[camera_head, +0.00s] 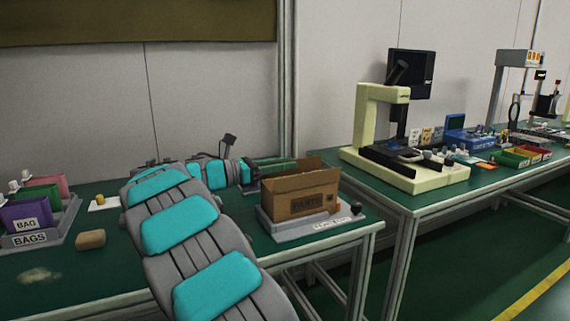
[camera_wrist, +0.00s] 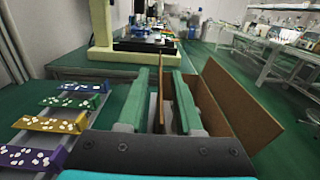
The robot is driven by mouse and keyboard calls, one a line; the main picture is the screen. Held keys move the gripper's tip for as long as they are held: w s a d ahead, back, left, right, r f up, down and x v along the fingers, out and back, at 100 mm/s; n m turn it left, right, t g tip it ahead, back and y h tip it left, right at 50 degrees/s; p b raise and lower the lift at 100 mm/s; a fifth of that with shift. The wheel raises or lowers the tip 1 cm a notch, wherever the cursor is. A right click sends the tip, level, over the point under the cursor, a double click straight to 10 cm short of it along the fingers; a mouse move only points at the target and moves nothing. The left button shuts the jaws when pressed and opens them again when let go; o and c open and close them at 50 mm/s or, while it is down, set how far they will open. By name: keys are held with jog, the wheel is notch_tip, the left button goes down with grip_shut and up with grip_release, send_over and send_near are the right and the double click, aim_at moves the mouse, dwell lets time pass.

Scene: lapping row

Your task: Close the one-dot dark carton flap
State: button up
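The brown carton (camera_head: 300,200) stands on a grey base at the right end of the near table, with its flaps up. No dots can be made out on the flaps, so I cannot tell which is the one-dot dark flap. My gripper (camera_head: 275,163) is at the carton's back left edge, its tips partly hidden by the arm and carton. In the wrist view my gripper (camera_wrist: 162,88) has its two green fingers apart. A thin upright brown panel (camera_wrist: 160,60) shows in line with the gap; contact cannot be told. A wide brown flap (camera_wrist: 243,100) leans outward right of the fingers.
The grey base (camera_head: 300,228) has a dark knob at its right. Coloured bins (camera_head: 30,215) stand at the left, with a brown block (camera_head: 90,239) near them. A microscope (camera_head: 385,130) stands on the far table, beyond a gap.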

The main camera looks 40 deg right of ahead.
jog(key=shift+s+d, duration=0.1)
jog(key=shift+d, duration=0.2)
grip_shut()
dwell(1.3)
